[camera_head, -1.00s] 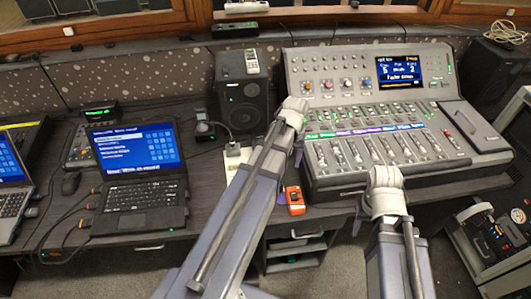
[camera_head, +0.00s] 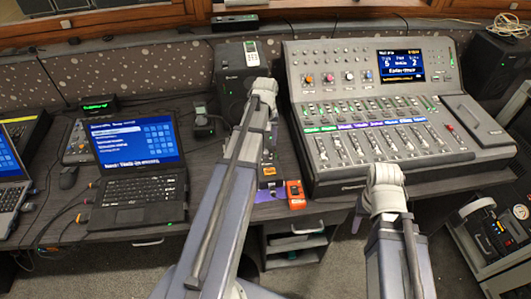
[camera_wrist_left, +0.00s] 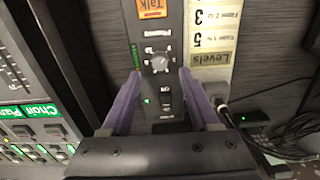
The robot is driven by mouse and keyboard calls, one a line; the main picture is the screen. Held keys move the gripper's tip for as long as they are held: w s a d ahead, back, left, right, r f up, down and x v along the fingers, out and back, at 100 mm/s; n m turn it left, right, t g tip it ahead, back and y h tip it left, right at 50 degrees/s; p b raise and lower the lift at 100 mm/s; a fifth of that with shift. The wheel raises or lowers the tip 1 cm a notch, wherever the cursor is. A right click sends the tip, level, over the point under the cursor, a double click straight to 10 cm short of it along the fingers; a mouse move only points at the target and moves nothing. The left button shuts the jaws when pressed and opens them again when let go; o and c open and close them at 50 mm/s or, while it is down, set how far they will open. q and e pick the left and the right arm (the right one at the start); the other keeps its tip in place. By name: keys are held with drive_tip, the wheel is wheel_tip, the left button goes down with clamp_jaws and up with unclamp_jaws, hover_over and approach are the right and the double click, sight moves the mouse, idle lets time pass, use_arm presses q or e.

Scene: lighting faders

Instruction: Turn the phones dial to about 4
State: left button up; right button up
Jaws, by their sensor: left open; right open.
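The phones dial (camera_wrist_left: 160,63) is a small round knob with pale scale marks on a narrow grey panel (camera_wrist_left: 173,38) in the left wrist view. Its setting is too small to read. My left gripper (camera_wrist_left: 158,78) is open, with one purple finger on each side of the panel. The dial sits between the fingertips, and I see no grip on it. In the head view my left arm and gripper (camera_head: 268,183) hide the dial. My right gripper (camera_head: 360,216) is mostly hidden below its wrist, by the mixer's front edge, away from the dial.
An orange Talk key (camera_wrist_left: 152,8) is beyond the dial, and a small switch (camera_wrist_left: 166,100) is on the near side. A Levels note (camera_wrist_left: 210,55) and a cable plug (camera_wrist_left: 222,108) lie to the right. The mixer (camera_head: 385,165) is close by. A laptop (camera_head: 140,190) stands left.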

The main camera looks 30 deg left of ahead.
sight(266, 151)
use_arm(q)
wheel_tip(266, 151, down, 5)
drive_tip(key=b, duration=0.4)
drive_tip(key=shift+r, duration=0.1)
clamp_jaws()
idle(0.4)
